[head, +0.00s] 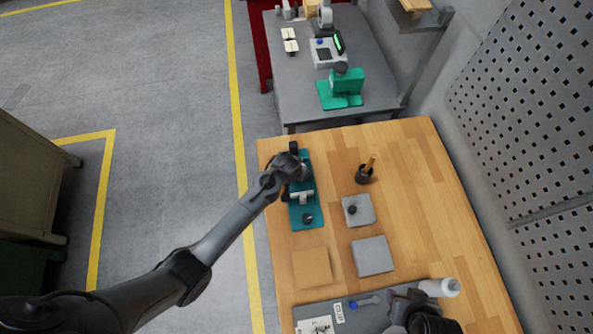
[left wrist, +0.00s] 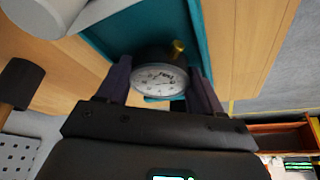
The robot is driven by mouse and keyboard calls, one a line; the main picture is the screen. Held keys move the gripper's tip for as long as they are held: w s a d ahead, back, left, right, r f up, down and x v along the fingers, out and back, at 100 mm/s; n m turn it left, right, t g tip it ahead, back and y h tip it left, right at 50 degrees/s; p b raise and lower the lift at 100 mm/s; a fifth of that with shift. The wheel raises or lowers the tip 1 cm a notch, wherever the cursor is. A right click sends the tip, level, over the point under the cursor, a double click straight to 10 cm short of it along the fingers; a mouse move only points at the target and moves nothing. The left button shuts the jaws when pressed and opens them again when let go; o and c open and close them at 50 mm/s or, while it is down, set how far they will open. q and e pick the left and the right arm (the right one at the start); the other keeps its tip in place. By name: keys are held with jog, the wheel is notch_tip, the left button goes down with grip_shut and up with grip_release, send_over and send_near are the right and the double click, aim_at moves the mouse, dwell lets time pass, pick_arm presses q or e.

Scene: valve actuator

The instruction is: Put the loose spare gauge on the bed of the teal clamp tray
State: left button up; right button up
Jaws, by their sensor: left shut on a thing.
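The gauge (left wrist: 158,79), with a round white dial and a brass stem, sits between the two dark fingers of my left gripper (left wrist: 160,88), which is shut on it. The teal clamp tray (head: 312,222) lies near the left edge of the wooden bench; its teal bed also shows behind the gauge in the left wrist view (left wrist: 108,38). In the head view my left gripper (head: 304,175) is over the far half of the tray and hides the gauge. I cannot tell whether the gauge touches the bed. My right gripper (head: 400,308) is at the bench's near end, its fingers unclear.
A pale clamp bar (head: 301,197) and a dark knob (head: 307,218) are on the tray. Right of it stand a dark cup with a wooden handle (head: 364,174) and a grey plate (head: 365,203). Another grey plate (head: 373,256) and a tan square (head: 311,268) lie nearer.

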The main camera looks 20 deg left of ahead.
pick_arm(q)
jog(key=shift+f, duration=0.2)
jog(key=o, duration=1.2)
jog(key=shift+r, duration=0.1)
